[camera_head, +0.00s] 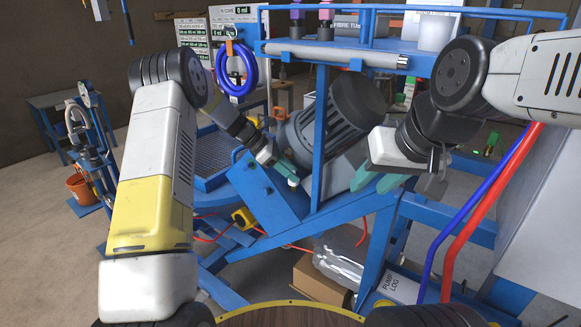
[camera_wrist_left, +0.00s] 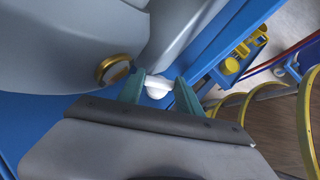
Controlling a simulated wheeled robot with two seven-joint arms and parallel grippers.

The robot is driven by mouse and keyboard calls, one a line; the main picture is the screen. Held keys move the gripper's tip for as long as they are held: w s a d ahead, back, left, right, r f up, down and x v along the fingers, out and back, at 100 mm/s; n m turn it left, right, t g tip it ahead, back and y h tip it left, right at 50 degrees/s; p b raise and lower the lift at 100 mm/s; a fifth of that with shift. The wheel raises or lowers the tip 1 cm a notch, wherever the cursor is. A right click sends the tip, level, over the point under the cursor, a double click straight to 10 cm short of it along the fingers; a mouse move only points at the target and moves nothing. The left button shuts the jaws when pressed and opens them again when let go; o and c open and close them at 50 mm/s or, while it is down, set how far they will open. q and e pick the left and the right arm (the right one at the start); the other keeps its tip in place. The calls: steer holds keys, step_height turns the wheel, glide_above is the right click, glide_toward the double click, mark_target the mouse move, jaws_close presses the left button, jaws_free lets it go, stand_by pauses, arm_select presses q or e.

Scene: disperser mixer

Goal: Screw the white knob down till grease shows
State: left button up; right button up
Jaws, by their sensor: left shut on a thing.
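The white knob (camera_wrist_left: 157,88) sits between the teal fingertips of my left gripper (camera_wrist_left: 160,92) in the left wrist view, beside the blue frame. In the head view it is a small white piece (camera_head: 293,182) at the tips of my left gripper (camera_head: 287,174), below the grey motor. My left gripper is shut on it. I cannot make out any grease at the knob. My right gripper (camera_head: 376,183) hangs to the right of the motor with its teal fingers apart and nothing visible between them.
The ribbed grey motor (camera_head: 330,120) sits on the blue frame (camera_head: 270,205) close to both grippers. A blue upright (camera_head: 320,140) stands between them. A brass-rimmed round fitting (camera_wrist_left: 113,69) is left of the knob. Red and blue pipes (camera_head: 480,215) run at the right.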

arm_select(q)
steer(key=shift+w+m+g, duration=0.25)
steer(key=shift+m+g, duration=1.15)
steer(key=shift+m, duration=0.3)
steer(key=o, duration=1.4)
